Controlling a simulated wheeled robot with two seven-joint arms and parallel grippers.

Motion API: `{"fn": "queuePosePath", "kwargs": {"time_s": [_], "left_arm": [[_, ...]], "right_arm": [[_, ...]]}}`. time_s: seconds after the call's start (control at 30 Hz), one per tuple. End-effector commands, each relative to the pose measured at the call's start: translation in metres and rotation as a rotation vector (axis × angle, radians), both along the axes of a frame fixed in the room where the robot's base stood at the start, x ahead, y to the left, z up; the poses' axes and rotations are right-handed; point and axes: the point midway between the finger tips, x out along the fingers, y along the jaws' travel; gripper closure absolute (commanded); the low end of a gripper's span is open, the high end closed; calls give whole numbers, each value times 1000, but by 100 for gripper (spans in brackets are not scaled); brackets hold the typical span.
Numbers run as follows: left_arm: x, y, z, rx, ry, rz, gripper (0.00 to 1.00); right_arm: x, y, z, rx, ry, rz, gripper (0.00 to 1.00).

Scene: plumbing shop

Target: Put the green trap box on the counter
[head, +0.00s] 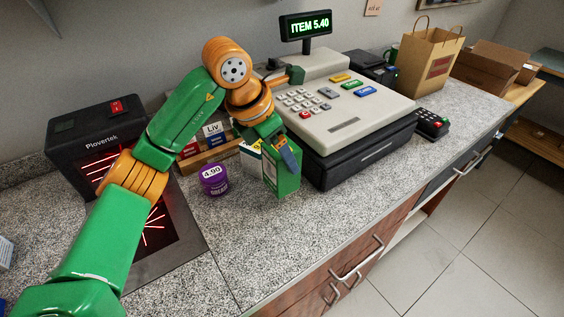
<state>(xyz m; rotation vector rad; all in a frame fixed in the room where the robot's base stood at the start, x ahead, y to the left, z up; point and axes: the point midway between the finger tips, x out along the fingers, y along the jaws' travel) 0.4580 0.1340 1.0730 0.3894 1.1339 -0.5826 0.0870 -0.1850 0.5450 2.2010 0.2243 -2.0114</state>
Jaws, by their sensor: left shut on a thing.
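The green trap box (284,181) is upright in front of the cash register's left side. My left gripper (286,158) comes down from above and is shut on it, covering part of its top. The box's lower end is at or just over the speckled grey counter (245,235); I cannot tell whether it touches. My right gripper is not in view.
A purple tub (214,180) stands just left of the box. The black scanner (92,140) with red lines is further left. The cash register (335,110) stands close on the right, a card terminal (431,124) beyond it. The front counter strip is clear.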

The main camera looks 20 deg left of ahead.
Motion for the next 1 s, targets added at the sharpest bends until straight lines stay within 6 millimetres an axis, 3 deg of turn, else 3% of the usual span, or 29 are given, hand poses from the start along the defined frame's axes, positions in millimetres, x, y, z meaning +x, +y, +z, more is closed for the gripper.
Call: {"fn": "queuePosePath", "kwargs": {"time_s": [0.2,0.4,0.73,0.77,0.83,1.0], "left_arm": [[22,5,-26,0,4,1,92],[21,4,-55,1,-1,-1,92],[22,4,-62,0,-4,-1,92],[21,4,-62,1,-3,-1,20],[21,4,-60,0,-3,-1,1],[21,4,-60,0,-3,-1,0]], "right_arm": [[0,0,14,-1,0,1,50],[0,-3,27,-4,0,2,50],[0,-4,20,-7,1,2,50],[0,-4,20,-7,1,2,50],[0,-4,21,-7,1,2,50],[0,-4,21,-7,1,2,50]]}}
